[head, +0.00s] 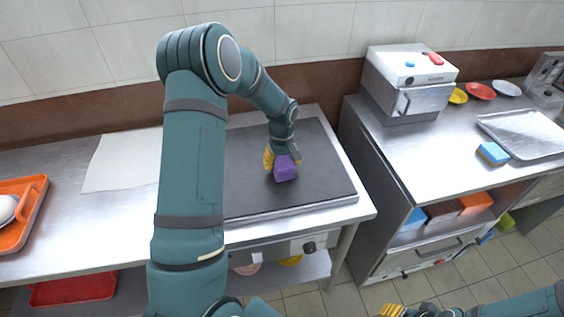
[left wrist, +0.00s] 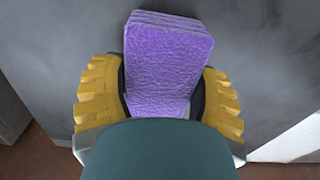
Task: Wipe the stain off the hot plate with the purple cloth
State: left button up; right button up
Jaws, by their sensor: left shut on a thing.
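The purple cloth (head: 285,169) is a thick folded block, held over the right half of the dark hot plate (head: 325,165). My left gripper (head: 276,160) is shut on it, its yellow fingers on either side. The left wrist view shows the purple cloth (left wrist: 165,60) between the two yellow fingers, over the grey hot plate surface (left wrist: 60,50). I cannot tell whether the cloth touches the plate. No stain shows on the visible plate; part of it is hidden behind my left arm. My right gripper (head: 405,311) shows only partly at the bottom edge.
A white paper sheet (head: 122,160) and an orange tray (head: 38,210) lie on the left counter. On the right counter stand a steel machine (head: 408,80), a blue and yellow sponge (head: 493,153), a metal tray (head: 525,134) and several small plates. A gap separates the counters.

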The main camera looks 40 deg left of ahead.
pick_arm(q)
jog(key=r, duration=0.1)
jog(key=r+p, duration=0.1)
jog(key=r, duration=0.2)
jog(key=shift+s+a+p, duration=0.2)
jog(key=shift+s+p, duration=0.05)
jog(key=shift+p, duration=0.05)
jog(key=shift+w+r+p, duration=0.2)
jog(key=shift+r+p, duration=0.25)
jog(key=shift+r, duration=0.2)
notch_tip(320, 180, up, 2)
jog(key=shift+s+r+p, duration=0.1)
jog(key=shift+r+p, duration=0.05)
jog(key=shift+p, duration=0.55)
jog(key=shift+d+r, duration=0.1)
jog(key=shift+r, duration=0.15)
pick_arm(e)
jog(key=r, duration=0.1)
jog(key=w+r, duration=0.1)
jog(key=r, duration=0.1)
jog(key=d+r, duration=0.1)
jog(key=shift+w+d+r, duration=0.1)
jog(key=shift+w+r, duration=0.2)
jog(key=shift+r, duration=0.05)
